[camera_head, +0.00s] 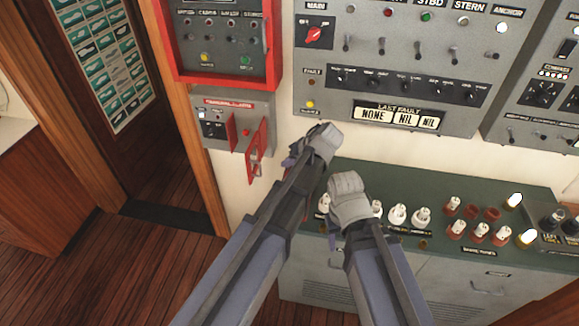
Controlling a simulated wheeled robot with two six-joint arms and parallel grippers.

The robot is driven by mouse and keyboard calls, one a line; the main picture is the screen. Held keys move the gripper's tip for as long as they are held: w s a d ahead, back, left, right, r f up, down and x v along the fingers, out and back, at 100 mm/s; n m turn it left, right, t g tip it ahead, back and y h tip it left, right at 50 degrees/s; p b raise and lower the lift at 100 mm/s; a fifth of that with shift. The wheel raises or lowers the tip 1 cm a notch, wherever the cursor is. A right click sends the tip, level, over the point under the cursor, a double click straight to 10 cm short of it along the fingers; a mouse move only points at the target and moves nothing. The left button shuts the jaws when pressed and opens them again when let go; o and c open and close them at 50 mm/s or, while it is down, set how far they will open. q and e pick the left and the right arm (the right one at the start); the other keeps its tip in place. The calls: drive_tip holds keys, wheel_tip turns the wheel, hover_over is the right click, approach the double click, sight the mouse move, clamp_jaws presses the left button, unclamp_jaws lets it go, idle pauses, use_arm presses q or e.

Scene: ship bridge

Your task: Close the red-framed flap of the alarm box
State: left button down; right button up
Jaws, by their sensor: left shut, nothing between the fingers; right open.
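The alarm box (207,105) is a small grey box with a red label strip, on the wall below a larger red-framed panel. Its red-framed flap (256,149) stands open, sticking out from the box towards me at its lower right. A second red piece (232,132) shows on the box front. My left gripper (289,162) is shut and empty, a little to the right of the flap, with a visible gap in the picture; its wrist partly hides it. My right gripper (332,237) is open, low over the green console, its fingers mostly hidden behind its own wrist.
The red-framed panel (183,78) is above the alarm box. A grey switch panel (312,62) fills the wall at upper right. The green-topped console (392,178) with white and red knobs is below. A wooden post (196,150) stands left of the box.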

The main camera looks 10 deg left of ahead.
use_arm(q)
drive_tip(key=w+a+f+b, duration=0.1)
drive_tip(key=a+f+b, duration=0.2)
drive_tip(key=a, duration=0.3)
drive_tip(key=shift+a+f, duration=0.4)
drive_tip(key=shift+f, duration=0.4)
